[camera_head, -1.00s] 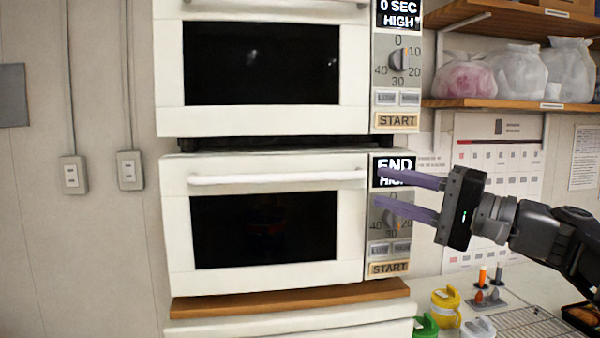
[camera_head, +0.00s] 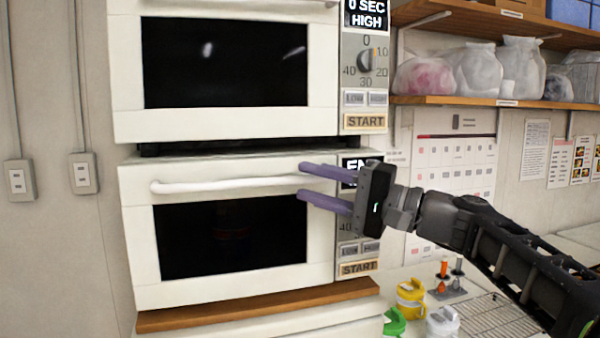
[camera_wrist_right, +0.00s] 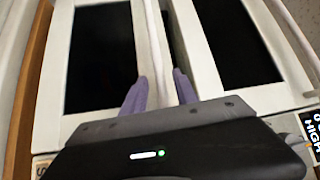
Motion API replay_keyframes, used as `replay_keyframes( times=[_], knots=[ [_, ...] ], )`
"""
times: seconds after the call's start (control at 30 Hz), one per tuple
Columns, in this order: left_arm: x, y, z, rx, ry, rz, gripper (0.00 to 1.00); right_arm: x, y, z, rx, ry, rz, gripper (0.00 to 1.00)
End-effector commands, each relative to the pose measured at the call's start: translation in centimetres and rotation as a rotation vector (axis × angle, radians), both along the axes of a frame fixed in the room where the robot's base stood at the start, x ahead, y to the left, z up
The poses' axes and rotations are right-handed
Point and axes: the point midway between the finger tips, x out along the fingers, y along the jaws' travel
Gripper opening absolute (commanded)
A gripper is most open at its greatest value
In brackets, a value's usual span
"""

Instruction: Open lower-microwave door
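The lower microwave (camera_head: 135,230) is white with a dark window, and its door is shut. Its white horizontal handle (camera_head: 220,185) runs across the top of the door. My right gripper (camera_head: 301,181) is at the handle's right end, its two purple fingers apart, one above and one below the bar. In the right wrist view, the handle (camera_wrist_right: 155,45) runs between the open fingers (camera_wrist_right: 160,92); I cannot tell whether they touch it. A dim dark shape shows behind the lower window. My left gripper is out of view.
The upper microwave (camera_head: 125,115) sits directly above, door shut. A wooden board (camera_head: 255,306) lies under the lower one. Yellow (camera_head: 411,300), green (camera_head: 394,322) and white (camera_head: 442,322) lidded containers and a wire rack (camera_head: 498,318) stand at lower right. Bags fill the shelf (camera_head: 480,101).

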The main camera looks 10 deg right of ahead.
Motion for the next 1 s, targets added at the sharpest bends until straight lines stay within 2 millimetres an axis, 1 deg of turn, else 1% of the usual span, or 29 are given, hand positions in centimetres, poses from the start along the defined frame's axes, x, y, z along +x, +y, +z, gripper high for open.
replay_keyframes(
  times=[0.03,0.2,0.5,0.57,0.93,1.0],
  knots=[
    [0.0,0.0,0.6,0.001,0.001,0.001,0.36,0.5,0.7,0.4,0.0,0.001,0.003,0.35],
    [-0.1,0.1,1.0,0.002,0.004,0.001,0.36,1.6,1.8,0.5,0.001,-0.001,0.001,0.35],
    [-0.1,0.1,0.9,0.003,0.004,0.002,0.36,1.7,2.0,0.4,0.001,-0.001,0.0,0.35],
    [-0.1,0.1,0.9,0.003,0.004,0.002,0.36,1.7,2.0,0.4,0.001,-0.001,0.0,0.31],
    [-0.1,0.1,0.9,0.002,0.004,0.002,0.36,1.7,2.0,0.4,0.001,-0.001,0.0,0.01],
    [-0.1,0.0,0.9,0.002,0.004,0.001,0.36,1.7,2.0,0.4,0.001,-0.001,0.0,0.0]
  ],
)
